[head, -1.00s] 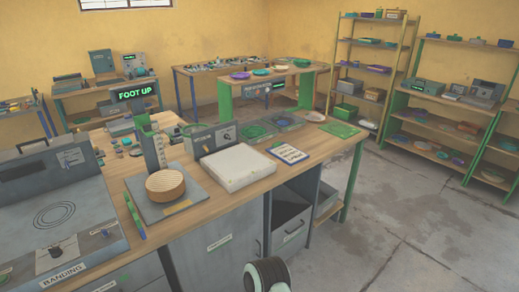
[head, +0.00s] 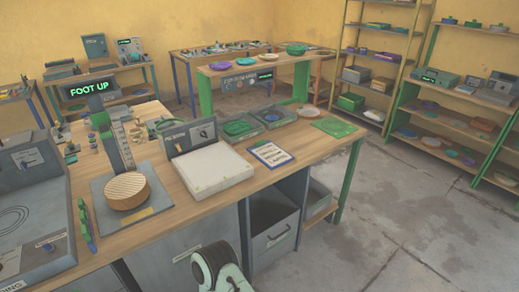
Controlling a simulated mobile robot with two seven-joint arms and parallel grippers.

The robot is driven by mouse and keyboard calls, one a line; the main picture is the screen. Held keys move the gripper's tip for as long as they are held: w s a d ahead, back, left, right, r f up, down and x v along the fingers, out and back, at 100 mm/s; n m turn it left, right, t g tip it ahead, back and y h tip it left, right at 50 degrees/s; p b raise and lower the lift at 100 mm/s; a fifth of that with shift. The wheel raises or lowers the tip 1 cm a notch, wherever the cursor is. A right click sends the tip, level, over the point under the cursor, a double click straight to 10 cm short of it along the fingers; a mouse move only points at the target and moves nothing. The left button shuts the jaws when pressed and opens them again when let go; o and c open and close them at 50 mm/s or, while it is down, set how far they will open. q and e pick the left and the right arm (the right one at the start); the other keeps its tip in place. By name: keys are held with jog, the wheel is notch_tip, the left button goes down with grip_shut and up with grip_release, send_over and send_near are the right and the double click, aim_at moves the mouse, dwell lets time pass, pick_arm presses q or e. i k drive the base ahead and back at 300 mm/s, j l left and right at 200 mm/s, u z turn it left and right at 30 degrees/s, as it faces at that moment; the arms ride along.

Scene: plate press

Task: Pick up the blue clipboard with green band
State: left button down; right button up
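A blue clipboard (head: 271,154) with a white printed sheet lies flat on the wooden workbench, right of the white pad and left of the green mat. Its blue border shows; a green band on it is too small to make out for certain. A rounded dark and pale green part of my own arm shows at the bottom edge, below the bench front. No gripper fingers are in view, and nothing of mine touches the clipboard.
The workbench (head: 225,204) also bears a white pad (head: 212,170), a round wooden block (head: 127,190), green-filled trays (head: 238,130) and a green mat (head: 335,127). The concrete floor at right is clear.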

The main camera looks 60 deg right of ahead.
aim_at(270, 154)
jog(key=k+l+u, duration=0.1)
jog(key=l, duration=0.25)
jog(key=k+l+u, duration=0.15)
jog(key=l, duration=0.2)
jog(key=l+u, duration=0.1)
jog(key=l, duration=0.25)
jog(key=k+l, duration=0.15)
jog(key=l, duration=0.2)
jog(key=k+l, duration=0.15)
jog(key=l, duration=0.2)
jog(key=k+l+u, duration=0.1)
jog(key=l, duration=0.25)
jog(key=k, duration=0.05)
